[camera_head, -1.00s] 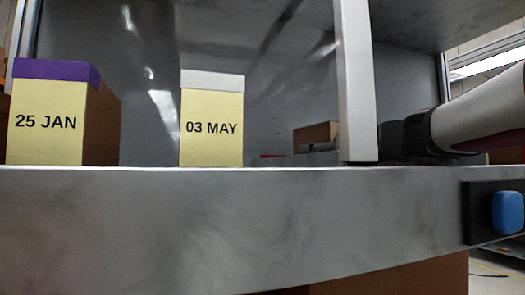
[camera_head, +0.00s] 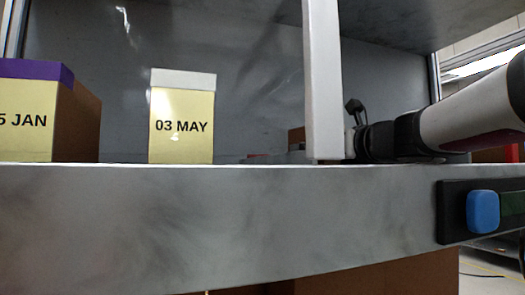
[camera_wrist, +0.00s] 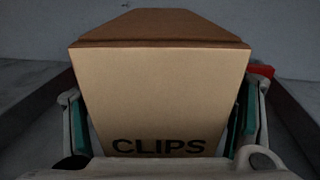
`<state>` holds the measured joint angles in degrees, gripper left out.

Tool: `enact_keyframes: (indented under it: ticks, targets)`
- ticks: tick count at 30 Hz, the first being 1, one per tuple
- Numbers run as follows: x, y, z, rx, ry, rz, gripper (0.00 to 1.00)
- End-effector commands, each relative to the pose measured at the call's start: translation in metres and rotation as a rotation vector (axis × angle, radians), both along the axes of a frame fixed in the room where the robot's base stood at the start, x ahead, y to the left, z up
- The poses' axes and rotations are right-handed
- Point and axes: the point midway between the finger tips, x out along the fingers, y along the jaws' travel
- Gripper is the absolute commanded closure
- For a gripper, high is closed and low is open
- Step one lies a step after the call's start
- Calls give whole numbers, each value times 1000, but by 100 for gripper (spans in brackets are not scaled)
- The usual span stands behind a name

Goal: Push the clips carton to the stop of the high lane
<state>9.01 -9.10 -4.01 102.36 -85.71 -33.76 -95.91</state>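The clips carton (camera_wrist: 160,85), brown with CLIPS printed low on its near face, fills the middle of the wrist view. My gripper (camera_wrist: 160,128) has its two teal-padded fingers spread wide, one on each side of the carton. I cannot tell whether the pads touch it. In the head view my arm reaches in from the right, and my gripper (camera_head: 356,132) is partly hidden behind the white post. A small brown box corner (camera_head: 296,138) shows left of the post, possibly this carton. The lane stop cannot be made out.
The white upright post (camera_head: 323,80) stands in front of the gripper. Yellow-labelled cartons reading 03 MAY (camera_head: 182,120) and 25 JAN (camera_head: 30,115) stand to the left on the shelf (camera_head: 220,215). Dark rails (camera_wrist: 292,125) flank the carton. A red object (camera_wrist: 262,71) shows at right.

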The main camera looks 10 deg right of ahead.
Motion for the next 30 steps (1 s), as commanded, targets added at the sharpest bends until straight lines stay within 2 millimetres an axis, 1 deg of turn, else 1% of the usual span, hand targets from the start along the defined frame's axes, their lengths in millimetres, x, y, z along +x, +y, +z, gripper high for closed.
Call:
enact_keyframes:
  ticks: [7, 11, 14, 21, 24, 27, 30]
  targets:
    - [-1, 0, 0, 0, 0, 0, 24]
    - [-9, -4, 1, 0, -2, -1, 24]
    - [-23, -9, 1, 0, -2, -2, 24]
    - [-70, -27, 1, 0, -3, -3, 24]
    - [-86, -33, 1, 0, -2, -2, 24]
    - [-99, -38, 1, 1, -2, -1, 24]
    - [-107, -41, 0, 0, -1, 0, 24]
